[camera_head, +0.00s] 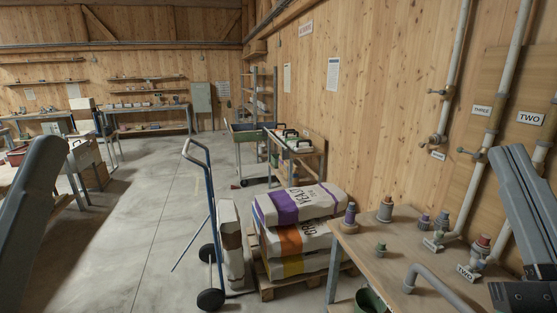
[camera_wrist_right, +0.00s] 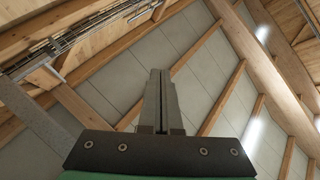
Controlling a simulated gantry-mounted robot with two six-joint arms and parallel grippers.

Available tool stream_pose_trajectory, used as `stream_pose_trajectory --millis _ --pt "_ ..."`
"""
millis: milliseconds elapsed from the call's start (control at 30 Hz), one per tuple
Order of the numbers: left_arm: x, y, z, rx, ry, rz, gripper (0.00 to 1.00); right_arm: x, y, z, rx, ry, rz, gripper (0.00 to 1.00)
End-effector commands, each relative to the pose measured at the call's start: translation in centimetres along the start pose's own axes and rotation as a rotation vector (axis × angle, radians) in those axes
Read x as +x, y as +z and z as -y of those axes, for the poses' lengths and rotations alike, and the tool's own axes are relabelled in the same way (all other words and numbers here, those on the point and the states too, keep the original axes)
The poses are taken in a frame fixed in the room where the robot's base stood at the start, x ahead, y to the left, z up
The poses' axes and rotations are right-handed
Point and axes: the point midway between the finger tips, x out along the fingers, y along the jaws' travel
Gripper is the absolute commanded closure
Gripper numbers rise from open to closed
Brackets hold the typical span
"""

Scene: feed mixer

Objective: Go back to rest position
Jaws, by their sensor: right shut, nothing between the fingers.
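My right gripper (camera_head: 512,152) is at the right edge of the head view, raised in front of the wall pipes and above the right end of the workbench. Its two grey fingers lie side by side, pointing up. In the right wrist view the fingers (camera_wrist_right: 160,75) are closed together with nothing between them, against the roof panels and beams. A grey part of my left arm (camera_head: 32,215) shows at the left edge of the head view; the left gripper cannot be made out there.
A wooden workbench (camera_head: 375,262) with pipe fittings is at lower right, below wall pipes (camera_head: 447,75). Feed sacks (camera_head: 300,204) are stacked on a pallet beside a blue hand truck (camera_head: 209,205). Open concrete floor (camera_head: 150,225) lies left of them.

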Motion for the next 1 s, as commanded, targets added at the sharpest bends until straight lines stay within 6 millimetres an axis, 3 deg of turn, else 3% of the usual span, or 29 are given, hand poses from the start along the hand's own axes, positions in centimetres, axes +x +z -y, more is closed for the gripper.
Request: stream_pose_trajectory --millis 33,67,133,200,700,833,1000 --pt "0.0 0.0 0.0 0.0 0.0 0.0 0.16 -1.3 -3.2 -0.6 0.159 -0.015 -0.093 1.0" --pt "0.0 0.0 0.0 0.0 0.0 0.0 0.16 -2.1 -4.8 -0.6 0.284 -0.043 -0.143 1.0" --pt "0.0 0.0 0.0 0.0 0.0 0.0 0.16 -2.3 -5.4 0.1 0.522 -0.098 -0.156 1.0" --pt "3.5 -3.1 0.0 0.0 0.0 0.003 0.16 0.8 -8.6 -1.5 0.549 -0.096 -0.152 1.0" --pt "19.7 -18.2 0.1 0.0 0.0 -0.001 0.16 15.2 -23.6 -8.4 0.541 -0.094 -0.146 1.0" --pt "21.6 -19.9 0.1 0.0 0.0 0.0 0.16 16.9 -25.4 -9.2 0.541 -0.094 -0.146 1.0" --pt "21.8 -20.1 0.1 0.0 0.0 0.0 0.16 17.1 -25.6 -9.3 0.54 -0.094 -0.145 1.0"
